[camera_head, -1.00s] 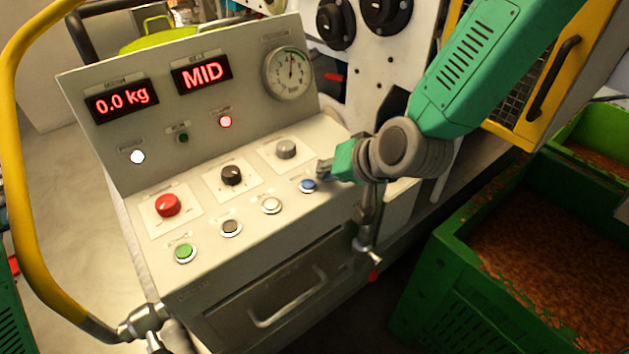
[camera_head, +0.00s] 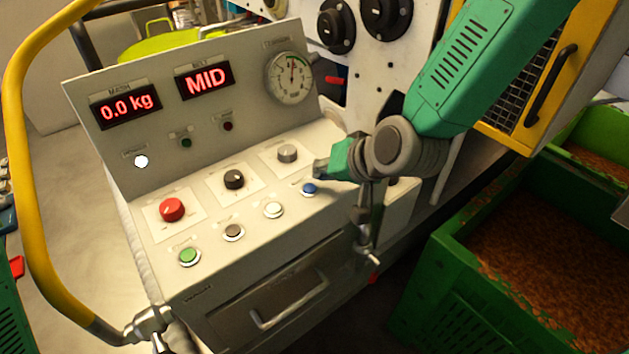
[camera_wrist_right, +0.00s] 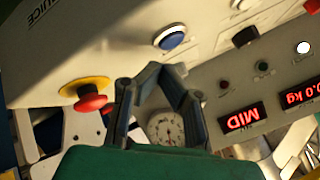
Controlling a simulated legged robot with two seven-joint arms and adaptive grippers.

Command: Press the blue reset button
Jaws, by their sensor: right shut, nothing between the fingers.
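The blue button (camera_head: 310,188) sits at the right end of the front row on the sloped grey control panel (camera_head: 210,285). It also shows in the right wrist view (camera_wrist_right: 172,40), with a pale ring and nothing covering it. My right gripper (camera_head: 318,172) is shut and empty, its tips just behind and above the blue button. In the wrist view its dark fingers (camera_wrist_right: 151,76) point beside the button, with a visible gap. My left gripper is not in view.
Behind are a red knob (camera_head: 171,209) and black knob (camera_head: 234,179). A red mushroom button (camera_wrist_right: 90,98) is near my fingers. The upper-right lamp (camera_head: 227,126) is dark. A green crate (camera_head: 430,265) stands right.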

